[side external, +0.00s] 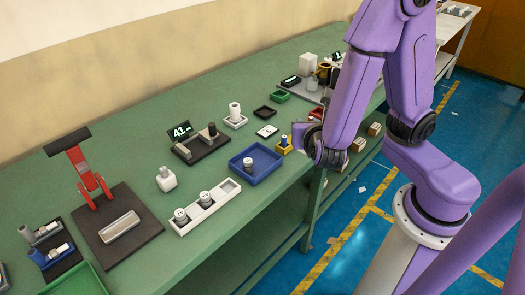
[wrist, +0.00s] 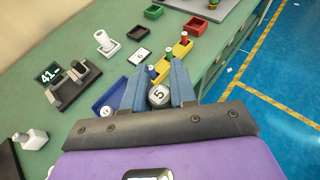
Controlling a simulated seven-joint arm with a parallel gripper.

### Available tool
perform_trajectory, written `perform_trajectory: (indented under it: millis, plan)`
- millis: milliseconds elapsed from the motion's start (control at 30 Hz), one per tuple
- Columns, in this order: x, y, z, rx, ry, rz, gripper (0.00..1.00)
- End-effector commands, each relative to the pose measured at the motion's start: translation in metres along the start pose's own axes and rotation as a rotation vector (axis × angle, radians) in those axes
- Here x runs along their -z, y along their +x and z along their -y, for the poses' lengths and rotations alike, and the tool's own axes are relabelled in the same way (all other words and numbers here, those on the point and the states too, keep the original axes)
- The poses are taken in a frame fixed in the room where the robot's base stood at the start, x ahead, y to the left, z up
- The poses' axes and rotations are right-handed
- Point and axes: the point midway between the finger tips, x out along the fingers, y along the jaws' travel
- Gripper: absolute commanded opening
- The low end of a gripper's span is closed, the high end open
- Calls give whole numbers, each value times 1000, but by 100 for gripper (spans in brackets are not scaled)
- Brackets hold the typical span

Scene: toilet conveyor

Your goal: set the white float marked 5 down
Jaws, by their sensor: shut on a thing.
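The white float marked 5 (wrist: 158,96) is between the two blue fingers of my gripper (wrist: 157,90) in the wrist view. My gripper is shut on it, and the numbered face points at the camera. In the side external view my arm hides the float and most of the gripper, near the table's front edge. A blue tray (side external: 264,176) holds another float (side external: 248,163) and lies left of my gripper. A white rack (side external: 204,214) carries two pale floats (side external: 181,215), (side external: 205,198), and its far right slot looks empty.
A small yellow tray (side external: 284,150) stands close to my gripper. A black stand with a display reading 41 (side external: 181,131), a white card (side external: 267,131) and a small black tray (side external: 265,112) are farther back. Bare green tabletop (side external: 215,160) lies left of the blue tray.

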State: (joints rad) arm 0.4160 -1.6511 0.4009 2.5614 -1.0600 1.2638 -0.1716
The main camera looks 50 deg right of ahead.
Motion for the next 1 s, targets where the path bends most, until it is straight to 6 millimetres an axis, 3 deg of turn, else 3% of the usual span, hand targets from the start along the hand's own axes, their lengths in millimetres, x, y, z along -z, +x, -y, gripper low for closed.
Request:
perform_trajectory:
  millis: [1000]
  plan:
    - [15,63,-60,2,-3,0,0]
